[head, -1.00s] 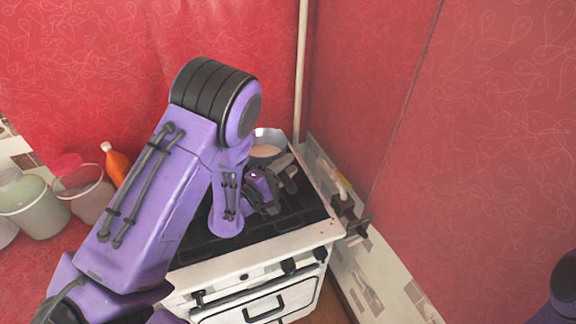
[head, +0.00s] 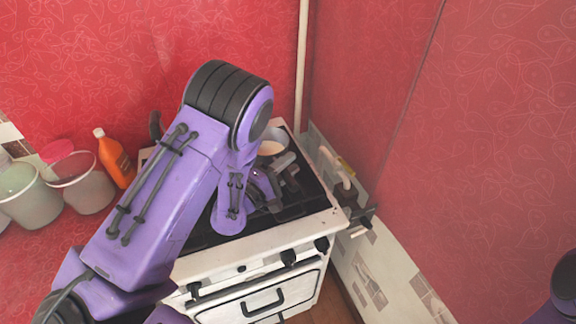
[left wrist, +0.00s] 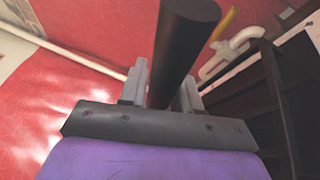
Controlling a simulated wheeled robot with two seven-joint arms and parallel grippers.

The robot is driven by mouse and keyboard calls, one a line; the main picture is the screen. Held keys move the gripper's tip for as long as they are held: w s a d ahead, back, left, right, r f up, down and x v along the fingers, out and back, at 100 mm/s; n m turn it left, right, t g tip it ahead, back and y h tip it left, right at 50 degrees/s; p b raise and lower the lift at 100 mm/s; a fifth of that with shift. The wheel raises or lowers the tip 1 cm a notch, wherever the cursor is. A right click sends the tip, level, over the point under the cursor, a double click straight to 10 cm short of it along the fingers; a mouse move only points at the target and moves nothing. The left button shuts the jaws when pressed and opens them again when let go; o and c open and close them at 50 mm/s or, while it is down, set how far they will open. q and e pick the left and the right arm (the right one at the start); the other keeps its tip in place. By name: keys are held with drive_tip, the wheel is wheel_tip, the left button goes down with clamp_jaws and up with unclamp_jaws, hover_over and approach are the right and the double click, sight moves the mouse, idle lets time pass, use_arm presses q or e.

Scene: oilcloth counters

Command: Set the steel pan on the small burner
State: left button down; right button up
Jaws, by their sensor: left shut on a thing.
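The steel pan (head: 271,148) shows in the head view at the back right of the stove, partly hidden by my left arm and gripper. Its inside looks cream. My left gripper (head: 288,170) is over the stove top on the near side of the pan. In the left wrist view, the fingers (left wrist: 160,95) are shut on the pan's thick dark handle (left wrist: 182,50). The dark stove top (head: 302,204) is partly covered by my arm. I cannot pick out the small burner, nor tell whether the pan touches the stove. My right gripper is out of view.
The white stove front (head: 262,262) has knobs and an oven handle. A dark curved handle (head: 156,125) shows behind my left arm. An orange bottle (head: 114,158) and buckets (head: 84,186) stand to the left. Pipes with a valve (head: 346,190) run along the right wall, close to the stove.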

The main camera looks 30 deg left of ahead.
use_arm(q)
drive_tip(key=shift+w+f+b, duration=0.1)
drive_tip(key=shift+f+b, duration=0.2)
drive_tip(key=c, duration=0.7)
unclamp_jaws()
drive_tip(key=shift+c, duration=0.2)
drive_tip(key=shift+s+f, duration=0.25)
drive_tip(key=shift+s, duration=0.05)
drive_tip(key=b+v, duration=0.5)
drive_tip(key=v, duration=0.3)
drive_tip(key=shift+s+a+r, duration=0.1)
drive_tip(key=shift+s+a, duration=0.1)
drive_tip(key=shift+s, duration=0.15)
drive_tip(key=shift+s+a, duration=0.2)
drive_tip(key=shift+s, duration=0.5)
